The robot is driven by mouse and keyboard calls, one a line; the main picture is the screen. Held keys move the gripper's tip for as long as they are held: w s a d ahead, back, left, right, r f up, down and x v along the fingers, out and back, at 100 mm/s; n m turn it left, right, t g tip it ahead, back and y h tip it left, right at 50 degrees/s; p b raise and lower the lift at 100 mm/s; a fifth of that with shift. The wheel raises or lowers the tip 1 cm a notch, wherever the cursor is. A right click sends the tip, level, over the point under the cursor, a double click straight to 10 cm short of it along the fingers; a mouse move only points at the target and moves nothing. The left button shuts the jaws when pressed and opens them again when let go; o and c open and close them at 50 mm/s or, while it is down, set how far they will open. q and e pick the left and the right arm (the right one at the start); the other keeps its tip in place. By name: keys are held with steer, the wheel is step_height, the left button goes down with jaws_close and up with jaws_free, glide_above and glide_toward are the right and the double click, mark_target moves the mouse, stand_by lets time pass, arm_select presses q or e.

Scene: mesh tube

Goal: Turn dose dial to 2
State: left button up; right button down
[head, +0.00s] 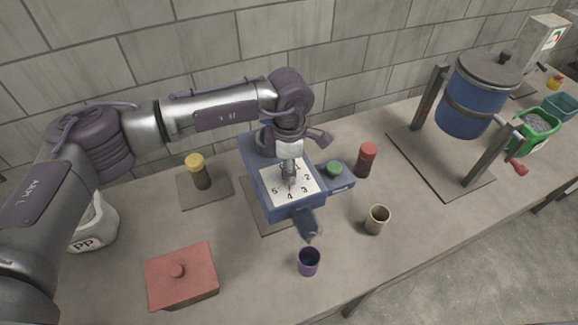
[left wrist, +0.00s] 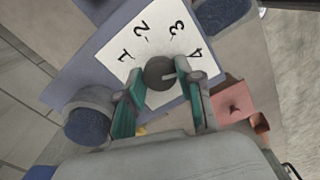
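The blue dispenser (head: 256,178) stands on the table in the middle of the head view. Its white dial plate carries numbers; 2, 3, 4 and 5 show there. The left wrist view shows the plate (left wrist: 112,52) with 1, 2, 3 and 4 and a dark round dial (left wrist: 158,73). A light mark on the dial points right in that view, towards a finger and away from 2. My left gripper (head: 290,182) is over the plate, pointing down. Its green-padded fingers (left wrist: 161,88) are apart on either side of the dial, with gaps visible. My right gripper is not in view.
A green button (head: 334,168) is on the dispenser's right side. A purple cup (head: 308,262) stands below the spout, a tan cup (head: 377,219) to the right. Jars (head: 367,160) (head: 201,175), a red lidded box (head: 181,281) and a blue drum (head: 466,105) stand around.

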arm_select(q)
steer(key=c, duration=0.5)
steer(key=shift+f+n+b, duration=0.1)
steer(key=shift+n+b, duration=0.3)
steer(key=shift+b, duration=0.25)
steer(key=n+b, duration=1.2)
steer(key=b, duration=0.4)
steer(key=shift+n, duration=0.3)
steer(key=n+b, duration=0.3)
steer(key=shift+n+b, duration=1)
steer(key=shift+n, duration=0.7)
steer(key=shift+r, duration=0.2)
steer(key=o, duration=1.2)
